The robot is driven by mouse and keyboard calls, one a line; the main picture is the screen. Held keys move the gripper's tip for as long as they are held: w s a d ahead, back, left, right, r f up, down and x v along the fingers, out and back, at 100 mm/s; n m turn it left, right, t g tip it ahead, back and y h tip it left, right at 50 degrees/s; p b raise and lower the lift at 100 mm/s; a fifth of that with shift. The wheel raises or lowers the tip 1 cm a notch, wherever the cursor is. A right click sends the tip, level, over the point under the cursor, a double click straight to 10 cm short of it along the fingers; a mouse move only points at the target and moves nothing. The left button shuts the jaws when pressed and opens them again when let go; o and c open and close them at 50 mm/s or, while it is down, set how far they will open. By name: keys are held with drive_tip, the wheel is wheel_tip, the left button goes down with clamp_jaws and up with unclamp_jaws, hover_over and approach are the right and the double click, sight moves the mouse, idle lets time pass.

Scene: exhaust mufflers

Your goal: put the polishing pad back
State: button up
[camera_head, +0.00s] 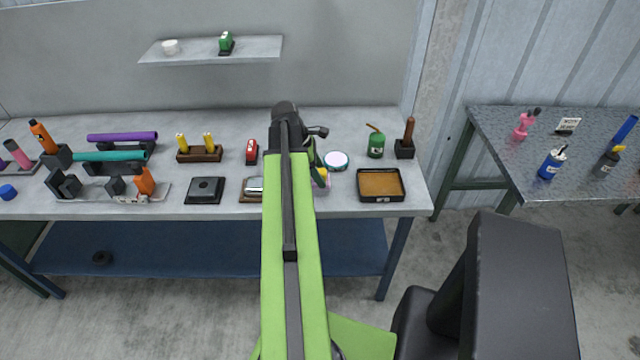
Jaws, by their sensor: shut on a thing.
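My gripper (318,174) is over the middle of the bench, right of my green arm, and is largely hidden by it. It is shut on a small yellow and pink thing (324,184), which looks like the polishing pad. Only a little of the pad shows, and I cannot tell whether it touches the bench. A round white disc with a teal rim (337,160) is just right of the gripper. A shallow black tray with a brown floor (381,198) stands right of it. A black square holder (205,190) is left of my arm.
A wooden base with a grey piece (252,188) and a red item (251,152) are close left of my arm. A green oil can (376,145) and a brown-handled tool in a black block (405,148) stand at the right. Tubes and clamps crowd the left.

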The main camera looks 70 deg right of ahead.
wheel_tip(320, 180, down, 4)
drive_tip(key=b, duration=0.3)
drive_tip(key=shift+f, duration=0.1)
drive_tip(key=shift+r, duration=0.25)
drive_tip(key=shift+f, duration=0.25)
drive_tip(key=o, duration=1.5)
drive_tip(key=shift+r, duration=0.1)
drive_tip(key=shift+c, duration=0.2)
drive_tip(key=p+v, duration=1.1)
drive_tip(key=v, duration=0.1)
drive_tip(key=shift+r, duration=0.15)
